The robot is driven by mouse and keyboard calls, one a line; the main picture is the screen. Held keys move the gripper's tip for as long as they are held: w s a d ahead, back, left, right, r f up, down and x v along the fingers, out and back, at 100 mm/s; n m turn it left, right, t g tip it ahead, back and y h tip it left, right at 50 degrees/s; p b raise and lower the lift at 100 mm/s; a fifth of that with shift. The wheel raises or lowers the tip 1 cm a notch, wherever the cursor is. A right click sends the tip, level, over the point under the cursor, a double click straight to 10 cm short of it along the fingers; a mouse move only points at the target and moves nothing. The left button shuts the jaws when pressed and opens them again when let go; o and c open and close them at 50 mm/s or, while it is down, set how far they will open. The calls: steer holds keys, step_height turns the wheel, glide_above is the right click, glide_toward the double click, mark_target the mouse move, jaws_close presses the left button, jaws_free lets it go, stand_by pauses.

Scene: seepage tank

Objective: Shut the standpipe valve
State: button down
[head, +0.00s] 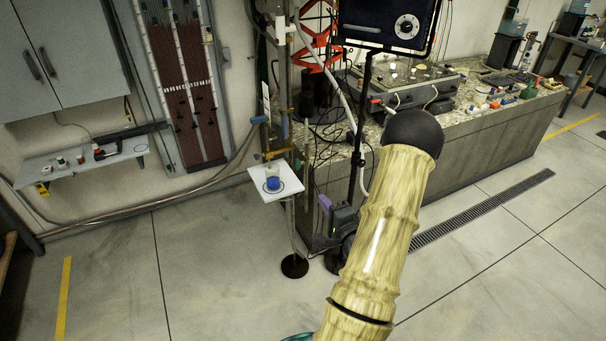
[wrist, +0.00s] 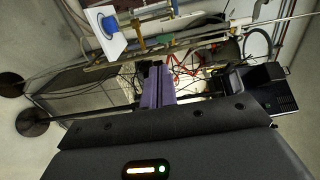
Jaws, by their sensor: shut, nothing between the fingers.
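The standpipe (head: 291,225) is a thin upright pole on a round black base (head: 294,266), left of the bench. Brass-coloured fittings (head: 278,153) sit on it above a small white shelf; they also show in the wrist view (wrist: 141,42). A blue piece (head: 260,119) sits higher up at the pipe's left. Which fitting is the valve, and how its handle is turned, is too small to tell. My gripper (head: 322,198), with purple fingers, is right of and below the shelf, apart from the fittings. In the wrist view its fingers (wrist: 155,73) are together and empty.
A dark screen on a black pole (head: 361,130) stands close to my gripper. The bench (head: 450,158) is at the right, with cables nearby. Floor left of the standpipe is clear.

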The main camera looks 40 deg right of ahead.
steer(key=p, duration=0.4)
glide_toward(298, 168)
steer(key=x, duration=0.5)
steer(key=shift+w+r, duration=0.15)
steer(key=shift+w, duration=0.1)
steer(key=shift+w+d, duration=0.25)
steer(key=shift+w, duration=0.4)
steer(key=shift+w+a, duration=0.1)
